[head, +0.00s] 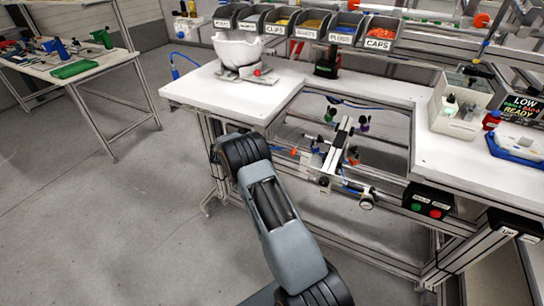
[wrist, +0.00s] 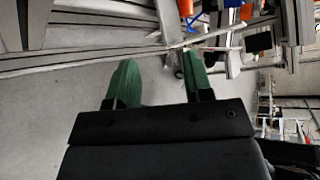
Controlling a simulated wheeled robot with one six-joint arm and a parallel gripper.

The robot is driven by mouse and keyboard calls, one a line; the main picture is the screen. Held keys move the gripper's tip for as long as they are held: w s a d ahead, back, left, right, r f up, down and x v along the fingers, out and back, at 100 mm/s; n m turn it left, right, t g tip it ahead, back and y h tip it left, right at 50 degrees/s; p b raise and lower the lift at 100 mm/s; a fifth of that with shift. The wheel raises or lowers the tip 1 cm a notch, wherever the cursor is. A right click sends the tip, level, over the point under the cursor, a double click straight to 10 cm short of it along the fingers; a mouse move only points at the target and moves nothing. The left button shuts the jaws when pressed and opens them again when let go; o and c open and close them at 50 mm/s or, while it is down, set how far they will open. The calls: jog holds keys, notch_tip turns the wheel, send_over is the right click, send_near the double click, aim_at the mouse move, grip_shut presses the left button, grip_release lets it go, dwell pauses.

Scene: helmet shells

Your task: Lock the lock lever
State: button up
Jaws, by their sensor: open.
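I cannot tell for sure which part is the lock lever. In the head view a metal mechanism (head: 332,155) with coloured knobs sits in the cutout of the white bench. An orange-tipped part (head: 293,151) points left from it, close to my arm. The wrist view shows an orange part (wrist: 247,11), another orange part (wrist: 185,8) and a blue part (wrist: 194,23) near the top edge. My gripper (wrist: 158,76) is open, its green fingers apart with only floor and a metal rail between and beyond them. In the head view it is hidden behind my arm.
The white bench (head: 195,88) carries a white helmet shell (head: 238,50) on a fixture at the left. Labelled bins line the back. A button box (head: 428,204) hangs at the front right. Metal frame rails lie close to my arm.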

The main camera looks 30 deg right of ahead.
jog(key=shift+a, duration=0.3)
jog(key=shift+c, duration=0.2)
